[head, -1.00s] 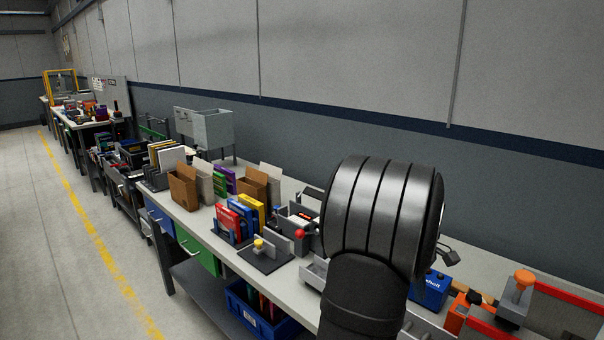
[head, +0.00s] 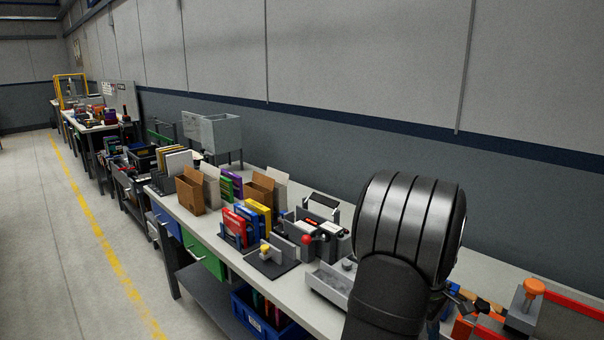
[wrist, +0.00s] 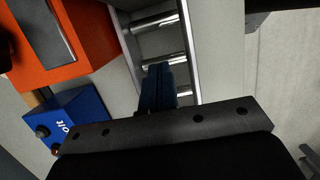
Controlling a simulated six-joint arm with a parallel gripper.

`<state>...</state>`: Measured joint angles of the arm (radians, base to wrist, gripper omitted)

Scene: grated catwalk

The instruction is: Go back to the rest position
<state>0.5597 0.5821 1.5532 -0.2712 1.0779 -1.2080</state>
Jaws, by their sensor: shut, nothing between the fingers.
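My gripper shows in the wrist view (wrist: 160,85), its dark blue fingers together with nothing between them. It is over or in front of a metal frame with rollers (wrist: 193,50); the gap between them is hard to judge. In the head view my thick black arm (head: 410,225) stands at the right over the workbench (head: 325,315), and it mostly hides the gripper.
In the wrist view a blue box with white lettering (wrist: 65,118) and an orange box (wrist: 70,50) lie to the left. In the head view a grey tray (head: 330,283), a red-knobbed fixture (head: 308,240) and upright coloured boxes (head: 247,220) stand left of my arm. The floor aisle (head: 45,230) is clear.

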